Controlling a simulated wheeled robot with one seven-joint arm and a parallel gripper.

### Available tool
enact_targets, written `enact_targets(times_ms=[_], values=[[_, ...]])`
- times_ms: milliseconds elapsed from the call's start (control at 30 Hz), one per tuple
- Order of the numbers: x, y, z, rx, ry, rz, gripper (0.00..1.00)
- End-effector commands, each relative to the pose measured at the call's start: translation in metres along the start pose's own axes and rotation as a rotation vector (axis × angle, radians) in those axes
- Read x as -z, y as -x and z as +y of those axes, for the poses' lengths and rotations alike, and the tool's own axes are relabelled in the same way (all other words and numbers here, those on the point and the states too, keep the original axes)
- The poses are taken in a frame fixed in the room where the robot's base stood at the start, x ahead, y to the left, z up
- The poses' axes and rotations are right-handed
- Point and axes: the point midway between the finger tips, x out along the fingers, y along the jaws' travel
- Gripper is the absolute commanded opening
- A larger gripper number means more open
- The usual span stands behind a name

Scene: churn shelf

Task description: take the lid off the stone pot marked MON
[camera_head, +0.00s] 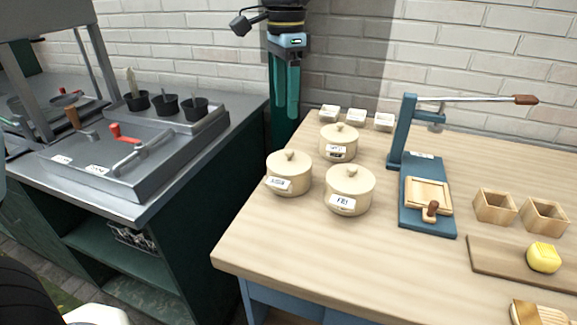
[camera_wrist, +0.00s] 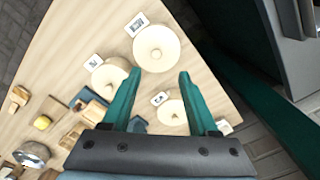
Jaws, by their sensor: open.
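Three cream lidded stone pots stand on the wooden table. The left pot (camera_head: 289,180) has a label too small to read surely; the front right pot (camera_head: 350,187) seems to read FRI; the back pot (camera_head: 338,146) is also unclear. I cannot tell surely which is MON. All lids are on, each with a small knob. My gripper (camera_head: 284,146) points down, open and empty, with its teal fingertips over the left pot's area. In the wrist view, the gripper (camera_wrist: 159,72) has the largest pot (camera_wrist: 157,48) just beyond its fingertips, apparently without contact.
Small white labelled blocks (camera_head: 329,113) stand behind the pots. A blue lever press (camera_head: 403,130) stands to their right. Wooden boxes (camera_head: 495,206) and a board (camera_head: 495,257) with a yellow lump (camera_head: 543,257) lie further right. A grey counter (camera_head: 150,160) stands left, across a gap.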

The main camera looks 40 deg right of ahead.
Motion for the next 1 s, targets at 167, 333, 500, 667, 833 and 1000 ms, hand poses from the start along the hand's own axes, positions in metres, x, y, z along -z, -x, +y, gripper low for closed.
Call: enact_targets(times_ms=[167, 333, 500, 667, 833, 1000], values=[[0.004, -0.021, 0.005, -0.005, -0.020, -0.006, 0.60], [0.004, -0.045, 0.004, -0.003, -0.018, -0.005, 0.60], [0.003, -0.056, 0.004, -0.003, -0.016, -0.003, 0.60], [0.002, -0.075, 0.006, -0.004, -0.017, -0.007, 0.60], [0.002, -0.099, 0.006, -0.003, -0.016, -0.005, 0.60], [0.002, -0.106, 0.006, -0.001, -0.015, -0.001, 0.60]])
